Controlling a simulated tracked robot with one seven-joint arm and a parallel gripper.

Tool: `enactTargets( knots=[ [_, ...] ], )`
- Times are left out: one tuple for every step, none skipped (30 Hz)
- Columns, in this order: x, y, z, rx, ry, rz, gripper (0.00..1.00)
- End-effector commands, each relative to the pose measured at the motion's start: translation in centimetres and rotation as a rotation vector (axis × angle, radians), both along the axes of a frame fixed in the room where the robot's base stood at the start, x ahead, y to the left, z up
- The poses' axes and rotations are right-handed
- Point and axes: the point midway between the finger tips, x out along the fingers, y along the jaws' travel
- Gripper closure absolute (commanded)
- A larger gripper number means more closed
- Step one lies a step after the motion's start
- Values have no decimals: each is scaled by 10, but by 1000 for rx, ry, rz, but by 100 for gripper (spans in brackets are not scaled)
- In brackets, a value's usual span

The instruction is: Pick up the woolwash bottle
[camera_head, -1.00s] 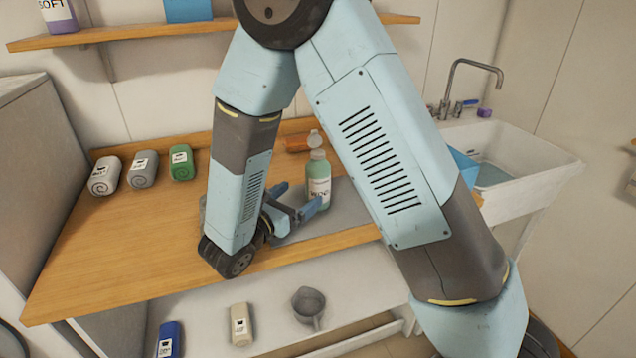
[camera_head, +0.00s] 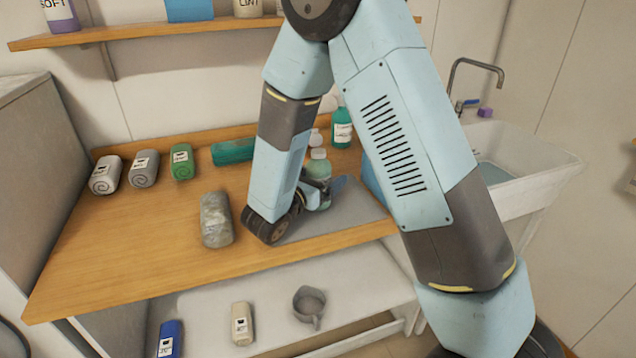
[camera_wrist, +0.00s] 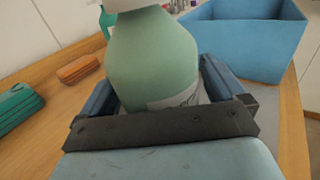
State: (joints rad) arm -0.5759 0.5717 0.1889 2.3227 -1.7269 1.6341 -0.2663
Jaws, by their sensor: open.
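The woolwash bottle (camera_head: 319,167), pale green with a white cap, stands upright on the right part of the wooden counter. My gripper (camera_head: 325,190) is at its lower part in the head view, and my arm hides some of it. In the wrist view the bottle (camera_wrist: 155,55) fills the middle, with part of its white label showing low down. The open fingers of my gripper (camera_wrist: 160,88) are on its left and right sides. I cannot tell whether either finger touches it.
A blue bin (camera_wrist: 250,40) stands close on the right. A teal bottle (camera_head: 342,128) stands behind. An orange-brown block (camera_wrist: 77,68) and a teal roll (camera_head: 230,151) lie to the left. A grey cylinder (camera_head: 215,220) is left of my wrist. The counter's left-centre (camera_head: 120,245) is clear.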

Motion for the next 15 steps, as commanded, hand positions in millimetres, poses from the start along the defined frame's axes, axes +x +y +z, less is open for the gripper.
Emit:
enactTargets(
  knots=[
    [0, 0, 0, 0, 0, 0, 3],
    [0, 0, 0, 0, 0, 0, 3],
    [0, 0, 0, 0, 0, 0, 3],
    [0, 0, 0, 0, 0, 0, 3],
    [0, 0, 0, 0, 0, 0, 3],
    [0, 0, 0, 0, 0, 0, 6],
    [0, 0, 0, 0, 0, 0, 9],
    [0, 0, 0, 0, 0, 0, 12],
    [0, 0, 0, 0, 0, 0, 16],
    [0, 0, 0, 0, 0, 0, 19],
    [0, 0, 0, 0, 0, 0, 22],
    [0, 0, 0, 0, 0, 0, 25],
    [0, 0, 0, 0, 0, 0, 28],
    [0, 0, 0, 0, 0, 0, 31],
    [0, 0, 0, 0, 0, 0, 35]
  ],
)
